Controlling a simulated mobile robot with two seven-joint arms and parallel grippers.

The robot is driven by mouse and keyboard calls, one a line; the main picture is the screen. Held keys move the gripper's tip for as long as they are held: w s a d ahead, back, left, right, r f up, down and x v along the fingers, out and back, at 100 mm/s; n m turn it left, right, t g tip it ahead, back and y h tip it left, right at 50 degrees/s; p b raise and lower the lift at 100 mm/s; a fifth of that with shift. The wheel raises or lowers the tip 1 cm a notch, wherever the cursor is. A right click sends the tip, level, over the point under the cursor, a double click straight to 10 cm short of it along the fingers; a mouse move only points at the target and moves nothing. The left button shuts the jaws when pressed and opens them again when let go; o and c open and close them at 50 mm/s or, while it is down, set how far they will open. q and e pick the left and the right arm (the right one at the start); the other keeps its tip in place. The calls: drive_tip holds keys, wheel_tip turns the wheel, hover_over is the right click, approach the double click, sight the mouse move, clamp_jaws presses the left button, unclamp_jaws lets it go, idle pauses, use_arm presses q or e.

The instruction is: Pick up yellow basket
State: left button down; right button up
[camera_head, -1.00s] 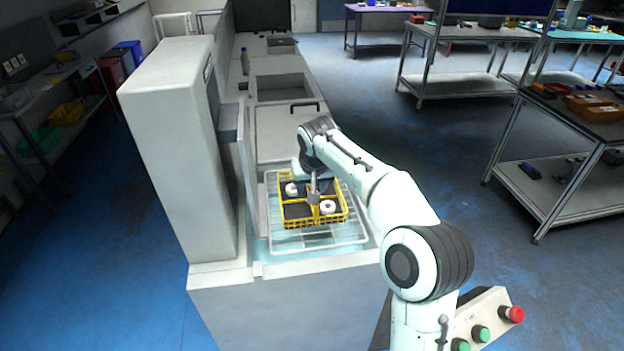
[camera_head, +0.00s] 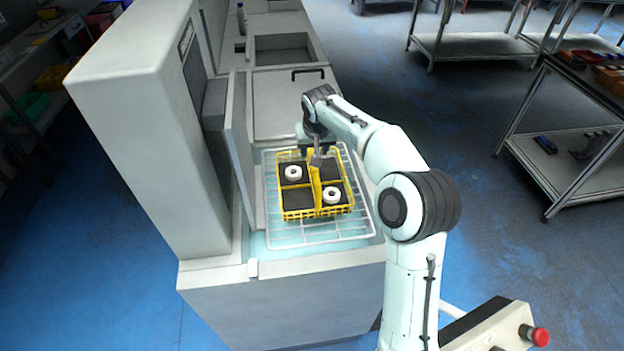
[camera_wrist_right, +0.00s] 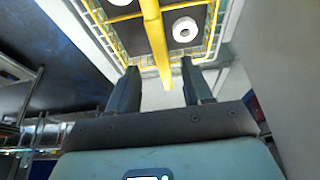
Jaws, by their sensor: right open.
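The yellow basket (camera_head: 318,213) sits on the wire rack at the front of the counter. It is divided into compartments, with a white ring (camera_head: 293,173) in the back left one and another white ring (camera_head: 332,196) in the front right one. My right gripper (camera_head: 317,158) is over the back part of the basket, pointing down. In the right wrist view the gripper (camera_wrist_right: 158,67) is open, and the basket's yellow middle bar (camera_wrist_right: 154,35) runs between its fingers. I cannot tell how deep the bar sits between them. My left gripper is not in view.
The basket's wire rack (camera_head: 290,235) lies on the counter. A tall white machine (camera_head: 140,110) with an open panel stands close on the left. A sink (camera_head: 282,48) is behind. A metal shelf (camera_head: 560,160) stands at the right, with clear floor between.

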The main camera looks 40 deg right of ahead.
drive_tip(key=x, duration=0.3)
drive_tip(key=shift+w+r, duration=0.1)
drive_tip(key=x, duration=0.5)
drive_tip(key=shift+p, duration=0.3)
drive_tip(key=shift+a, duration=0.1)
drive_tip(key=shift+f, duration=0.3)
clamp_jaws()
drive_tip(key=shift+r, duration=0.1)
idle(1.2)
